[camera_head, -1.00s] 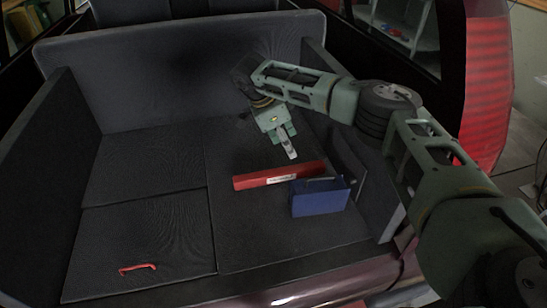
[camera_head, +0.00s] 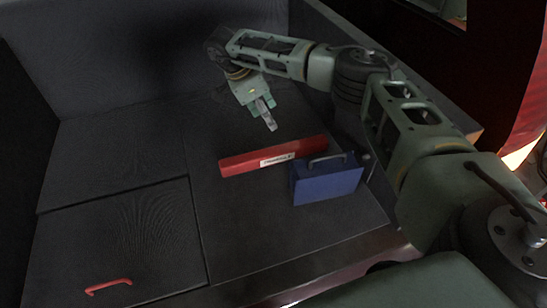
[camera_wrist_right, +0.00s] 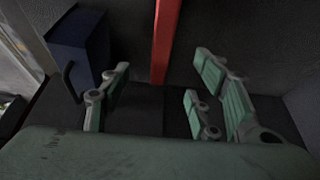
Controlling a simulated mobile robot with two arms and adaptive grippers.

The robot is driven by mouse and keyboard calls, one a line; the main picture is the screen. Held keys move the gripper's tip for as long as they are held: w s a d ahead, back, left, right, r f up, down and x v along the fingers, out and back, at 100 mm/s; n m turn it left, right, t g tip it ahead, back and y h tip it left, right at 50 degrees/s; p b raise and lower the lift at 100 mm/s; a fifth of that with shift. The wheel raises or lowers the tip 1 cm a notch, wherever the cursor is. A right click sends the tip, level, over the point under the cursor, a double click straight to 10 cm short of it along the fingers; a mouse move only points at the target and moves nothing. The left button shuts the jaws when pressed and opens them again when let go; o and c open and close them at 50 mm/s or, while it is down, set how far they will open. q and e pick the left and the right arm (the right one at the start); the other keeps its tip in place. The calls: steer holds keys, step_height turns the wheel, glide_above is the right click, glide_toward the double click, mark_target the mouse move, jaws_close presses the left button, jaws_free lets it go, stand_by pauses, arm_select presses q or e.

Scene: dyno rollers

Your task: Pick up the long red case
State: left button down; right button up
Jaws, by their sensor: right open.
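The long red case (camera_head: 245,163) lies on the dark trunk floor, with a white label on its side. Its right end is just behind the blue box. In the right wrist view the red case (camera_wrist_right: 165,40) runs away from the camera, ahead of the gap between the fingers. My right gripper (camera_head: 268,116) is above and behind the case in the head view, pointing down, apart from it. In the right wrist view the right gripper (camera_wrist_right: 160,95) has its fingers spread, with nothing between them. My left gripper is not in view.
A blue box (camera_head: 327,182) with a handle stands close in front of the case's right end; it also shows in the right wrist view (camera_wrist_right: 80,45). A red handle (camera_head: 108,286) is on the floor panel at front left. The floor left of the case is clear.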

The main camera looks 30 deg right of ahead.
steer(key=b, duration=0.8)
glide_toward(275, 150)
steer(key=shift+w+d+f, duration=0.1)
steer(key=shift+d+f, duration=0.4)
steer(key=shift+f, duration=0.65)
steer(key=shift+d+f, duration=0.2)
steer(key=shift+f, duration=0.3)
steer(key=shift+x, duration=1.2)
steer(key=x, duration=0.3)
steer(key=shift+s+d+f, duration=0.15)
steer(key=shift+s+f, duration=0.05)
steer(key=shift+s, duration=0.1)
steer(key=shift+d+f, duration=0.15)
steer(key=shift+f, duration=0.25)
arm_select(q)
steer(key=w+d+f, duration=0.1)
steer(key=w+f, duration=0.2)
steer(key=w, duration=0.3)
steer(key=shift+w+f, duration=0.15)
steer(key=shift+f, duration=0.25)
arm_select(e)
steer(key=shift+c, duration=0.4)
